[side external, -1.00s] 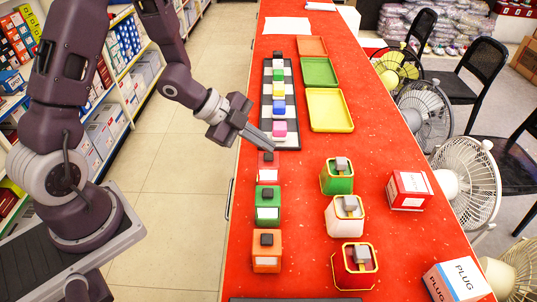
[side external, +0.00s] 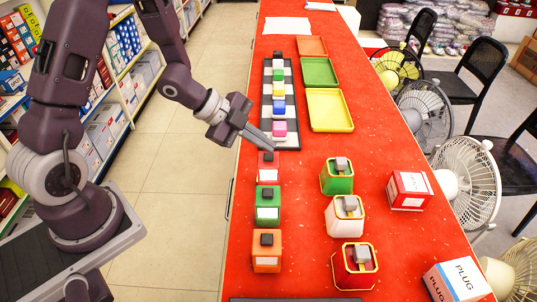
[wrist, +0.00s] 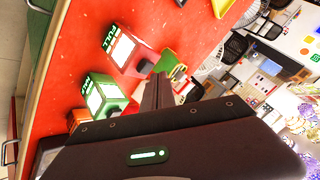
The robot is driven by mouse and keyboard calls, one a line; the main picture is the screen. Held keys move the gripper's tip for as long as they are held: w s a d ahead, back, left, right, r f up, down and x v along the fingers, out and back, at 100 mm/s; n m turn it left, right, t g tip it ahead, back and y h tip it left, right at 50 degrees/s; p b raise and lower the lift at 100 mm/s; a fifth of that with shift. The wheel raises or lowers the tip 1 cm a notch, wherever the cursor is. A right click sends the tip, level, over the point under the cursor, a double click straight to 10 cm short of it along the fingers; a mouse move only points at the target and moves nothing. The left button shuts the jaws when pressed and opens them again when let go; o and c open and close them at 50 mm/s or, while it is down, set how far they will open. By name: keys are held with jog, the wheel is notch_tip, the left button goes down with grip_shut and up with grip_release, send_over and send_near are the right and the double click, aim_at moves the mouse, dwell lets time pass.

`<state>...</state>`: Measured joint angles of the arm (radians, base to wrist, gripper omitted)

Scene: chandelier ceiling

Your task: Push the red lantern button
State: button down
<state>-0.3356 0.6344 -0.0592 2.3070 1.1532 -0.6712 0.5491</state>
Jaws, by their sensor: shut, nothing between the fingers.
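A red box (side external: 268,170) with a small dark button (side external: 268,157) on top stands on the red counter. It heads a row with a green box (side external: 268,204) and an orange box (side external: 267,254), each with a dark button. A red lantern with yellow edges (side external: 354,265) stands at the front right. My gripper (side external: 275,149) is shut and empty, its fingertips close to the red box's button; contact is unclear. In the wrist view the shut fingers (wrist: 158,88) point toward the red box (wrist: 119,47), whose button (wrist: 145,66) shows near them.
A green lantern (side external: 337,178) and a white lantern (side external: 344,215) stand right of the boxes. A dark tray of coloured blocks (side external: 266,100) lies beyond the red box. Counter between boxes and lanterns is clear.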

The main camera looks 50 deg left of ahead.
aim_at(264, 156)
jog(key=shift+f, duration=0.45)
jog(key=shift+f, duration=0.25)
jog(key=shift+r, duration=0.1)
notch_tip(264, 156, up, 7)
jog(key=shift+r, duration=0.15)
dwell(1.0)
